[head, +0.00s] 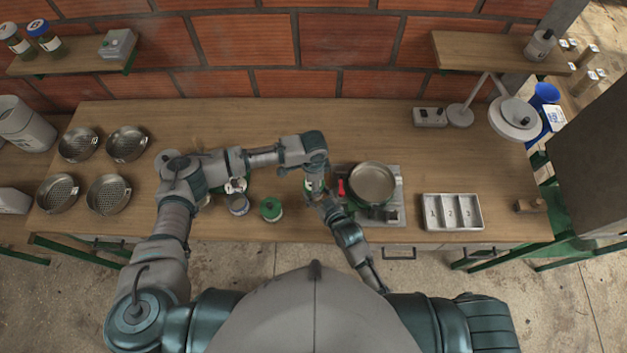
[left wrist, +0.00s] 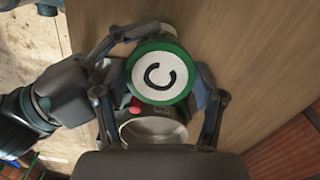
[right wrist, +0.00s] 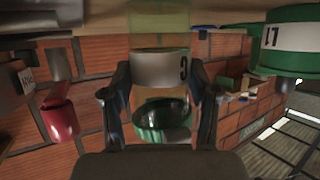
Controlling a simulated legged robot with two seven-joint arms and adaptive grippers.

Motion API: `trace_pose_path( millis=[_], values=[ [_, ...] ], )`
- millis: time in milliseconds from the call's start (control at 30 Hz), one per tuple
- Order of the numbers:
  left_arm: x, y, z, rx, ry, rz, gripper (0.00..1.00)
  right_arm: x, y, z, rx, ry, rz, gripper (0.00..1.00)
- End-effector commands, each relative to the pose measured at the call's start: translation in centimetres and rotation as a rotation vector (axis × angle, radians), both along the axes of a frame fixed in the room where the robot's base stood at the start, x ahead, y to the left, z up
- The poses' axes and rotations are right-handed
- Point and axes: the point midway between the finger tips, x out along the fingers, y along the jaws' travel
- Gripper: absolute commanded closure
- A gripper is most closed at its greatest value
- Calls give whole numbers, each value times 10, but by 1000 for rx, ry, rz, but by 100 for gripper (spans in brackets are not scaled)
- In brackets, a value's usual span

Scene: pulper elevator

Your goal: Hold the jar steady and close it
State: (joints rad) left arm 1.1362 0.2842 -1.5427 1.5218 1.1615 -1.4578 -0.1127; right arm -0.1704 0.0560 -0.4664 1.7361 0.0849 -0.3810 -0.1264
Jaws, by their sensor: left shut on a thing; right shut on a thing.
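The jar (right wrist: 160,70) stands between the fingers of my right gripper (right wrist: 159,82) in the right wrist view, which looks upside down. It has a white label with a C and greenish contents. The green lid (left wrist: 161,72), with a white disc and a black C, shows from above in the left wrist view. My left gripper (left wrist: 163,88) is shut on the lid, a finger on each side. A green lid ring (right wrist: 163,118) also shows in the right wrist view. I cannot tell whether the lid is fully seated. In the head view, my arms largely hide the jar.
A green-lidded jar (head: 271,208) and a blue-rimmed container (head: 237,204) stand left of the held jar. A metal pan (head: 372,183) sits close on the right. A three-part tray (head: 453,212) is further right. The back middle of the bench (head: 370,125) is clear.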

Motion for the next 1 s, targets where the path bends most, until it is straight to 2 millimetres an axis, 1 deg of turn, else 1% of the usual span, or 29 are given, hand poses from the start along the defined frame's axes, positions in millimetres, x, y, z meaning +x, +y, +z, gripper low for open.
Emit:
trace_pose_path(
  millis=[33,200,333,600,1000],
  values=[
    [0,3,-3,3,3,2,58,-3,0,-7,-4,16,-1,100],
    [0,5,-3,2,4,2,58,-2,2,-6,-4,16,-1,100],
    [0,2,-2,14,6,1,58,-2,0,-6,-2,16,0,100],
    [-1,-4,6,159,45,-9,58,-2,-2,-6,-3,15,-1,100],
    [-1,-3,8,162,46,-9,58,-2,-2,-6,-5,13,-2,100]
  ],
)
